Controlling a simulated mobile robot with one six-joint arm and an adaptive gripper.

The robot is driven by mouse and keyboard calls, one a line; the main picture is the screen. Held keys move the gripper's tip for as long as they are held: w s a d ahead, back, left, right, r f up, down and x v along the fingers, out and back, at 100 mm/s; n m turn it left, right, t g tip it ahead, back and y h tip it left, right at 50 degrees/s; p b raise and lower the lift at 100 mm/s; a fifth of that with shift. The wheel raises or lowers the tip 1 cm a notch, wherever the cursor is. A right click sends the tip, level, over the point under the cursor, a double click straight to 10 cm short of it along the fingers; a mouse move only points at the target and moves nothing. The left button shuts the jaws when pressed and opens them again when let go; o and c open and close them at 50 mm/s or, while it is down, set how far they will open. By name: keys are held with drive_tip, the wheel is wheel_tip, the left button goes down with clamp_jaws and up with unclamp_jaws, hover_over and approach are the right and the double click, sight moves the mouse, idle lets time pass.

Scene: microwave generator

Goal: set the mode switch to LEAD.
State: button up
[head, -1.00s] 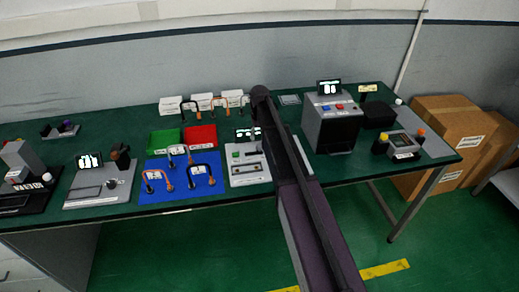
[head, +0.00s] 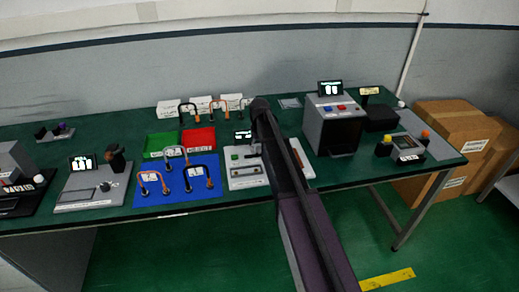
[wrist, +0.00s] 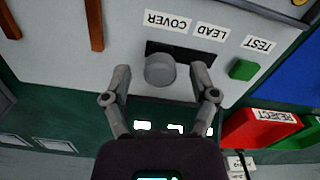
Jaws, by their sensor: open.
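The mode switch is a grey round knob (wrist: 160,69) in a dark slot on a light grey panel (wrist: 275,28) in the wrist view. The labels appear upside down there. The knob sits at the slot's left end, by the COVER label (wrist: 167,21); the LEAD label (wrist: 211,32) is by the slot's right part. In the head view my arm hides the knob and part of the panel (head: 249,181).
A green button (wrist: 243,69) by the TEST label is just right of my right finger. A red tray (wrist: 250,127) and a blue mat (head: 178,193) with cable loops lie beside the panel. A grey machine (head: 333,127) stands right of my arm in the head view.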

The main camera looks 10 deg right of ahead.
clamp_jaws()
